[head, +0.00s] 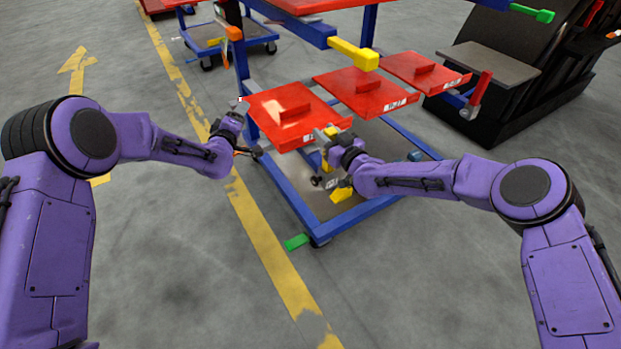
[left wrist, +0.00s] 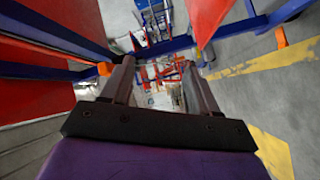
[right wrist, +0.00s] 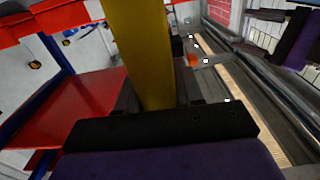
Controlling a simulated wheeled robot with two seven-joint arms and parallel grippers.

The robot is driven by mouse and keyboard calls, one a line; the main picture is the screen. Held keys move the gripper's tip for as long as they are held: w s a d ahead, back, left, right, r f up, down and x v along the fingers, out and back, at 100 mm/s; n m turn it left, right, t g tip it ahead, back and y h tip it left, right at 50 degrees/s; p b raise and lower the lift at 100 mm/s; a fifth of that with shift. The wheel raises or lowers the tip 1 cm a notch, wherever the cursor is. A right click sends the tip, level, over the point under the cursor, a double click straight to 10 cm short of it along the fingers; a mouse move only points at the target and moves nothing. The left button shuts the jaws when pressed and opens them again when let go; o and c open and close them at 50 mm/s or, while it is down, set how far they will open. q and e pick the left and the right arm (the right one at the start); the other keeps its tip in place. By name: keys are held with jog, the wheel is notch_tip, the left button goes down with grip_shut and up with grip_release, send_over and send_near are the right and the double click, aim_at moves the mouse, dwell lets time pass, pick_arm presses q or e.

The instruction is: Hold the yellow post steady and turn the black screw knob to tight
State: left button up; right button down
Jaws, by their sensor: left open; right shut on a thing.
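The yellow post (head: 326,163) stands at the front of the blue cart, beneath the near red tray, partly hidden by my right gripper (head: 329,137). My right gripper is shut on it; in the right wrist view the yellow post (right wrist: 148,45) rises between the fingers (right wrist: 155,92). A small dark round thing (head: 316,181) sits low beside the post; I cannot tell whether it is the black screw knob. My left gripper (head: 239,104) is at the left corner of the near red tray, apart from the post. Its fingers (left wrist: 160,80) are spread with nothing between them.
Red trays (head: 270,112) line the blue cart frame (head: 284,183). A black rack (head: 550,75) stands at right. The floor in front is clear.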

pick_arm(q)
notch_tip(320, 180, down, 3)
jog(key=s+n+g+y, duration=0.1)
jog(key=s+n+g, duration=0.1)
jog(key=n+g, duration=0.3)
jog(key=n+g+h, duration=0.7)
jog(key=n, duration=0.1)
send_near(313, 181)
jog(key=x, duration=0.8)
jog(key=shift+w+d+f, duration=0.1)
jog(key=shift+w+f, duration=0.05)
jog(key=shift+f, duration=0.2)
jog(key=shift+c, duration=0.3)
jog(key=c, duration=1)
